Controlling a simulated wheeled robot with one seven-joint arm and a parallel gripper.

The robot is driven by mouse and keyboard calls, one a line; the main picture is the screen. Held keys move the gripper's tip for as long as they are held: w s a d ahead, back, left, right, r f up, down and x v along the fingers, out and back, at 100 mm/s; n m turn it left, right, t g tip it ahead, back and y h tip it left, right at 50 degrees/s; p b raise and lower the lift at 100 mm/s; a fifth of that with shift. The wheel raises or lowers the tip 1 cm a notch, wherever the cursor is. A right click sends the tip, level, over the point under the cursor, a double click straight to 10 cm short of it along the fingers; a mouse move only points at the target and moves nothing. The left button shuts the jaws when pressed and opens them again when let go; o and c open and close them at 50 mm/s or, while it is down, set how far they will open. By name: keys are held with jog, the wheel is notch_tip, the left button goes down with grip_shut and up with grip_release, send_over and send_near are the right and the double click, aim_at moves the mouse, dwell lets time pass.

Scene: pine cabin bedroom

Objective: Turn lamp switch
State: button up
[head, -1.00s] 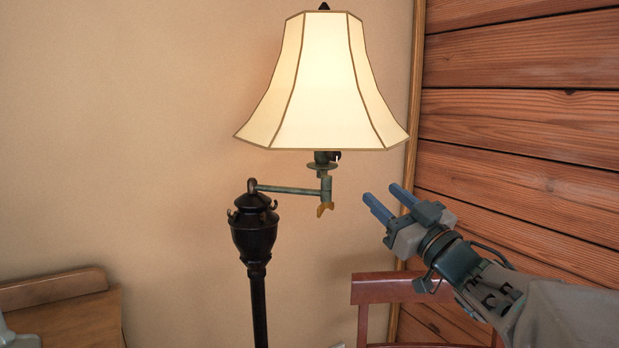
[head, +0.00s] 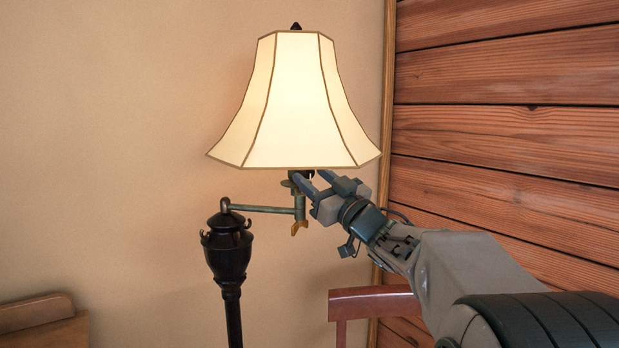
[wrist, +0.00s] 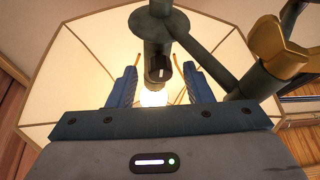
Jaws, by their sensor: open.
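The floor lamp has a glowing cream shade (head: 295,105) with brown edging, and a black post (head: 228,250) with a thin side arm (head: 262,209) carrying the socket. The lamp switch, a dark knob (wrist: 160,72) with a pale mark, shows on the socket in the wrist view, just beyond and between my two blue fingers. My gripper (head: 310,178) is open, with its fingertips just under the shade beside the socket. In the head view the fingers mostly hide the knob. Whether a finger touches the knob or the socket cannot be told.
A brass-coloured wing piece (head: 299,228) hangs below the side arm's end; it is large at the upper right in the wrist view (wrist: 277,48). A reddish chair back (head: 372,301) stands below my arm. A wooden headboard (head: 38,310) is at lower left. A plank wall rises at right.

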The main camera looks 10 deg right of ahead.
jog(key=shift+w+a+r, duration=0.1)
jog(key=shift+w+a, duration=0.05)
jog(key=shift+w, duration=0.1)
jog(key=c, duration=1)
jog(key=shift+n, duration=0.5)
jog(key=n+g+y+b, duration=0.1)
jog(key=n, duration=0.1)
jog(key=shift+n, duration=0.3)
jog(key=shift+d+r+n+g+y, duration=0.1)
jog(key=shift+n+g+y, duration=0.45)
jog(key=shift+n, duration=0.65)
jog(key=shift+d+n+g+y, duration=0.1)
jog(key=shift+n+g+y, duration=0.25)
jog(key=shift+n+g, duration=0.6)
jog(key=shift+n+t, duration=0.3)
jog(key=shift+n, duration=0.05)
